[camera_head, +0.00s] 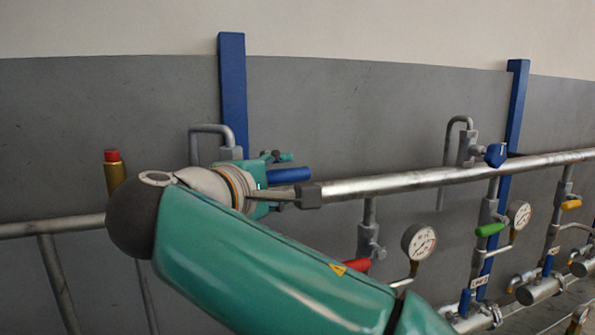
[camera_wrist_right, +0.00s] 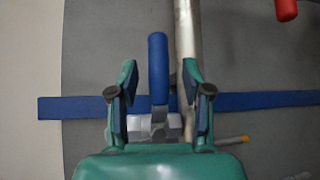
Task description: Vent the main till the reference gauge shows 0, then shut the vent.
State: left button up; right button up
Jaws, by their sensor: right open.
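The main is a long grey pipe (camera_head: 400,184) running across the head view, partly hidden by my right arm. A blue lever handle (camera_head: 290,175) sticks out by a valve under the left hooked vent pipe (camera_head: 212,128). My right gripper (camera_head: 275,180) is open around this handle. In the right wrist view the blue handle (camera_wrist_right: 157,68) stands between the spread fingers, with a gap on both sides. Two round white gauges, a nearer one (camera_head: 418,242) and a farther one (camera_head: 519,215), show; their readings are too small to tell, and which is the reference is unclear. My left gripper is out of view.
A second hooked pipe (camera_head: 460,120) has a blue handle (camera_head: 496,155). Red (camera_head: 357,264), green (camera_head: 490,229) and yellow (camera_head: 571,204) levers sit on branches below the main. A red-capped brass fitting (camera_head: 114,172) stands at left. Blue posts (camera_head: 232,90) stand against the grey wall.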

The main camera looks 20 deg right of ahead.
aim_at(284, 178)
jog(key=shift+x, duration=1.65)
grip_shut()
